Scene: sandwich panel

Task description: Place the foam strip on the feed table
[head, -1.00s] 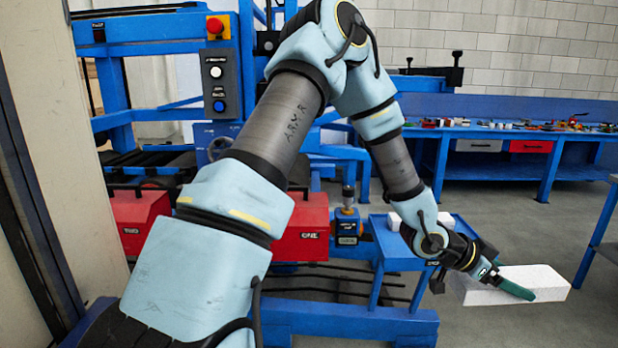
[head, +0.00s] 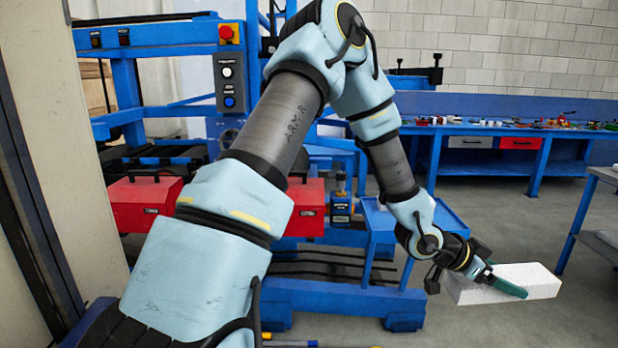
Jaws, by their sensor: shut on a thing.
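The foam strip (head: 542,281), a long white block, is at the right in the head view. My gripper (head: 508,289) is shut on it, with a green finger lying along its near side. The strip is held roughly level, in front of open floor and apart from any surface. A small blue table (head: 378,220) stands to its left, behind my forearm. I cannot tell for certain whether this is the feed table. My arm hides part of its top.
A blue machine frame with a button box (head: 229,82) and red boxes (head: 147,203) stands at the left and middle. A blue workbench (head: 545,130) with tools is at the back right. A grey-topped stand (head: 606,176) is at the right edge. Floor between is clear.

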